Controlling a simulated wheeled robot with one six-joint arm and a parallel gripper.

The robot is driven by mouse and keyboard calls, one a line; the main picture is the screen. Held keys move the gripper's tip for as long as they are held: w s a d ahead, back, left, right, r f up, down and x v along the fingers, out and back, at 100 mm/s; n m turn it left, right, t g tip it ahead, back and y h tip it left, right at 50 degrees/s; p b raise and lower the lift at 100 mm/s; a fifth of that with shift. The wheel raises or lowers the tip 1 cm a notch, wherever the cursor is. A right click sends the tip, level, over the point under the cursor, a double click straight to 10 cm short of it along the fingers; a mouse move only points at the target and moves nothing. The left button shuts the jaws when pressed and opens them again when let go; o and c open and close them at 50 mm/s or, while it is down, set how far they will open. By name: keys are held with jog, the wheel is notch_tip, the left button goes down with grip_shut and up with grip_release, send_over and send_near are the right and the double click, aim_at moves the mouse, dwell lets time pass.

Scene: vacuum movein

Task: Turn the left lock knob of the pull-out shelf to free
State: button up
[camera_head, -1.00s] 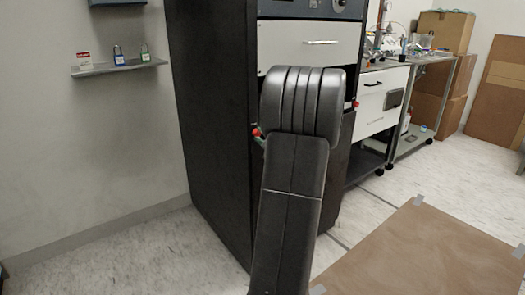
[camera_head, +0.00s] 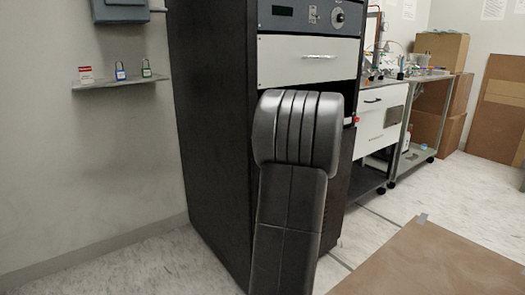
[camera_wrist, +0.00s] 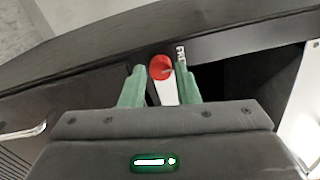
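A red round knob (camera_wrist: 161,67) shows in the wrist view, with a pale strip (camera_wrist: 166,93) running down from it. My gripper (camera_wrist: 160,66) is open, with one green finger on each side of the knob. I cannot tell whether either finger touches it. In the head view my dark arm hides the gripper, this knob and the front of the cabinet around them. A small red part (camera_head: 353,119) shows at the right edge of the cabinet front; I cannot tell if it is another lock knob. The pull-out shelf cannot be made out clearly.
The tall black cabinet (camera_head: 210,130) has a white drawer front (camera_head: 300,62) above my arm. A wall shelf (camera_head: 125,83) with small padlocks is at left. A white-drawered bench (camera_head: 382,115) and cardboard boxes (camera_head: 440,60) stand right. Floor is clear at left.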

jog(key=shift+o, duration=1.4)
jog(key=p+v, duration=0.2)
jog(key=v, duration=1.2)
jog(key=shift+p, duration=0.4)
jog(key=shift+w+a, duration=0.1)
jog(key=shift+w, duration=0.1)
jog(key=b+x, duration=0.2)
jog(key=x, duration=1.1)
jog(key=shift+w+a+b, duration=0.2)
jog(key=shift+w+b, duration=0.05)
jog(key=shift+b, duration=0.1)
